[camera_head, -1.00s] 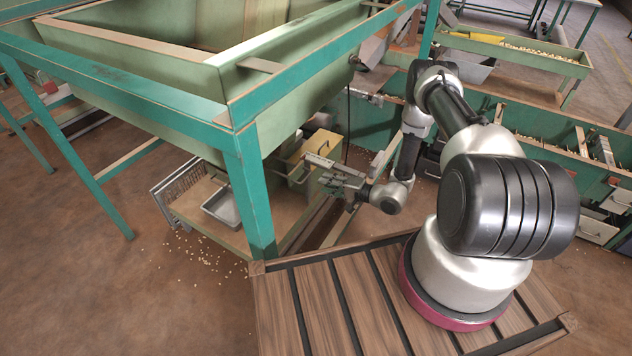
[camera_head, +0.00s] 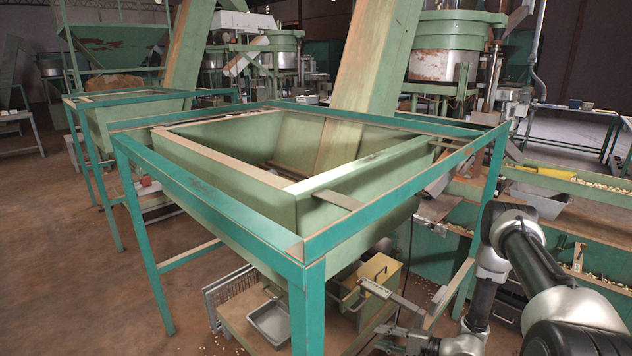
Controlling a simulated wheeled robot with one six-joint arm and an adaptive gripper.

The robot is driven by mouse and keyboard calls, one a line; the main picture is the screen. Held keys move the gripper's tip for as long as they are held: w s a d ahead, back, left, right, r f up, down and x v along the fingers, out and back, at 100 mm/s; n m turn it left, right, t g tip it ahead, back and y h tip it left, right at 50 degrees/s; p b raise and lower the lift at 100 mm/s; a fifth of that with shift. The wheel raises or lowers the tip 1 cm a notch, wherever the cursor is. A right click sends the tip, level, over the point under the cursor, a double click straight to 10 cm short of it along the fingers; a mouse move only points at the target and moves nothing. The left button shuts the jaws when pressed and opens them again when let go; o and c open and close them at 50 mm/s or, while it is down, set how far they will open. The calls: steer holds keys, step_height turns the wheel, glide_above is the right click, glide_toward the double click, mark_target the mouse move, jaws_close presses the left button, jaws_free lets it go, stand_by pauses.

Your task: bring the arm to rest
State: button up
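My arm (camera_head: 545,270) stands at the right of the head view, bent, with its forearm reaching down and to the left. My gripper (camera_head: 392,338) is low in the picture, near the bottom edge, beside the lower part of the green hopper's frame. It is small and partly merged with grey metal parts around it, so I cannot tell whether its fingers are open or shut. A pale grey bar (camera_head: 390,296) shows just above it; I cannot tell whether the two touch.
The large green hopper (camera_head: 235,235) on its teal frame fills the middle. Below it are a grey tray (camera_head: 270,322) and a yellow-green box (camera_head: 381,268). A nut-filled trough (camera_head: 570,182) stands at the right. Open floor (camera_head: 60,260) lies at the left.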

steer(key=s+r+g+y, duration=0.2)
steer(key=s+r+g, duration=0.4)
steer(key=s, duration=0.3)
steer(key=s+d+r+n+g+h, duration=0.1)
steer(key=s+d+r+n+h, duration=0.3)
steer(key=r, duration=0.8)
steer(key=s+d+r+n+g+h, duration=0.2)
steer(key=s+d+r+h, duration=0.35)
steer(key=r, duration=0.65)
steer(key=s+d+r+n+g+h, duration=0.1)
steer(key=s+d+r+n+h, duration=0.3)
steer(key=r, duration=0.9)
steer(key=s+r+n+t, duration=0.1)
steer(key=r+t, duration=0.2)
steer(key=r, duration=0.3)
steer(key=s+r+t, duration=0.2)
steer(key=r+t, duration=0.1)
steer(key=r, duration=0.2)
steer(key=shift+s+d+r+n+h, duration=0.15)
steer(key=shift+s+r+n+h, duration=0.15)
steer(key=shift+r+n+h, duration=0.15)
